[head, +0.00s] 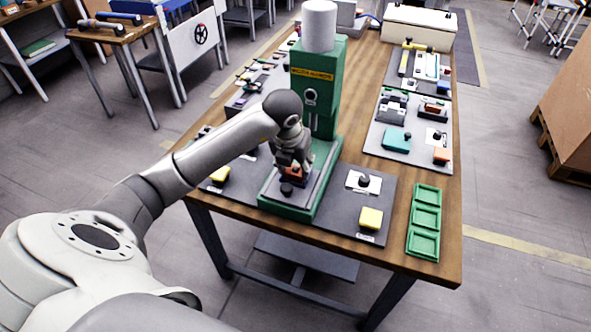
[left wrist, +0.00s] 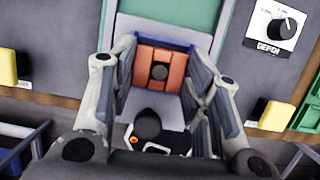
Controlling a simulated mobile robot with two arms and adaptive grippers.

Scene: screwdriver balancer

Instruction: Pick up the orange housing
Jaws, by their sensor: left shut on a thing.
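The orange housing (left wrist: 176,82) sits between the two fingers of my left gripper (left wrist: 163,62) in the left wrist view, with a dark round spot at its middle. A blue edge (left wrist: 178,42) shows just behind it. In the head view, my left gripper (head: 294,166) points down over the base of the green machine (head: 318,85), and a little of the orange housing (head: 298,171) shows below it. My left gripper is shut on the housing. Whether the housing touches the surface below is hidden. My right gripper is not in view.
A yellow block (head: 371,218) and a black knob (head: 364,181) stand on the grey mat right of the machine. A green tray (head: 424,222) with empty compartments lies at the table's right edge. Several parts lie on the back right mats.

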